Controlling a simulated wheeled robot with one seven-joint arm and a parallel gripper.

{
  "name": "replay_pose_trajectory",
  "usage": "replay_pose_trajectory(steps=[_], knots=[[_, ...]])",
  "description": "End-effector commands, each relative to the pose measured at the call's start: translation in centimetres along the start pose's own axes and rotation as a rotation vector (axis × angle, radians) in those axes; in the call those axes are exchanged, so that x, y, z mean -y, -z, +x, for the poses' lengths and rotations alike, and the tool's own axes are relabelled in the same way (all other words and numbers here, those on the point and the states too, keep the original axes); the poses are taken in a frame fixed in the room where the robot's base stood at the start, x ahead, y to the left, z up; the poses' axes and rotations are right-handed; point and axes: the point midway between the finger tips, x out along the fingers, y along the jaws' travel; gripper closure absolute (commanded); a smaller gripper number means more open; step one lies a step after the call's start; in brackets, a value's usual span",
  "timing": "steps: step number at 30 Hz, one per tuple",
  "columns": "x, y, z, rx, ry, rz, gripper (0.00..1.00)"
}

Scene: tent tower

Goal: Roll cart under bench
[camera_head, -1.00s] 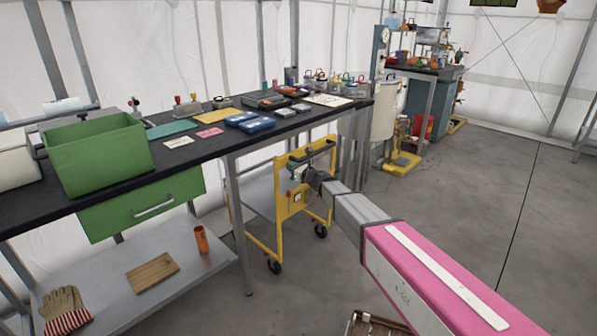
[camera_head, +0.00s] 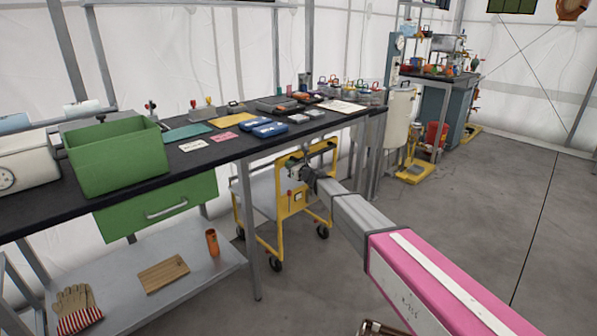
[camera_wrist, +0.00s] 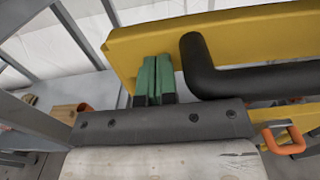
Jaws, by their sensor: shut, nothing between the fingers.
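The cart has a yellow end frame (camera_head: 289,210), a grey shelf and black casters. It stands upright at the bench's right part, its shelf partly behind a bench leg and its top close below the bench top. The bench (camera_head: 218,157) has a black top and a green drawer. My gripper (camera_head: 300,165) is at the upper part of the yellow frame. In the wrist view its green fingertips (camera_wrist: 155,78) are shut and empty, against or just in front of the yellow panel (camera_wrist: 135,45); contact is unclear. A black bar handle (camera_wrist: 195,65) is right beside them.
The bench's lower shelf (camera_head: 200,270) holds a glove, a board and an orange cylinder. A green bin (camera_head: 120,160) and several tools stand on the bench top. A tank (camera_head: 398,115) stands behind to the right. Floor (camera_head: 490,200) at right is clear.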

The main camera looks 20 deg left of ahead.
Motion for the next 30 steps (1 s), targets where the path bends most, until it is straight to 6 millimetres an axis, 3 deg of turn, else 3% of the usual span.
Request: replay_pose_trajectory(steps=[1, 3, 17, 20, 30], knots=[[0.2, 0.1, 1.4, 0.0, 0.0, 0.0, 1.0], [0.1, 0.1, 1.9, 0.0, 0.001, 0.0, 1.0], [0.1, -0.1, 1.8, 0.001, 0.0, 0.0, 1.0], [0.4, -0.1, 0.6, 0.001, 0.001, 0.0, 1.0], [0.9, -0.1, -7.0, -0.002, 0.007, 0.001, 1.0]])
